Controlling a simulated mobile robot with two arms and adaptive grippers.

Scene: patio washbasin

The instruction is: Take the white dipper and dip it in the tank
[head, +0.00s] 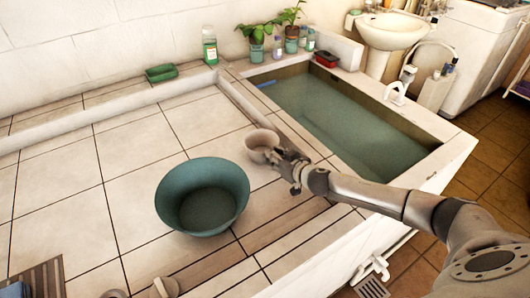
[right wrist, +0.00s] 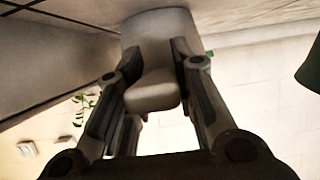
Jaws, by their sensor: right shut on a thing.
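The white dipper (head: 262,143) is above or on the tiled ledge between the green basin and the tank. My right gripper (head: 292,168) reaches in from the right and is shut on the dipper. In the right wrist view, the fingers (right wrist: 152,75) press on both sides of the dipper's pale handle (right wrist: 153,97), with its cup (right wrist: 160,28) beyond. The tank (head: 433,128), a sunken rectangular trough filled with greenish water, lies to the right of the dipper. The dipper is outside the tank. I cannot make out my left gripper.
A green basin (head: 170,200) stands on the tiles left of the dipper. A green bottle (head: 209,46), a green soap dish (head: 161,73) and potted plants (head: 256,47) line the back. Tiles behind the basin are clear.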

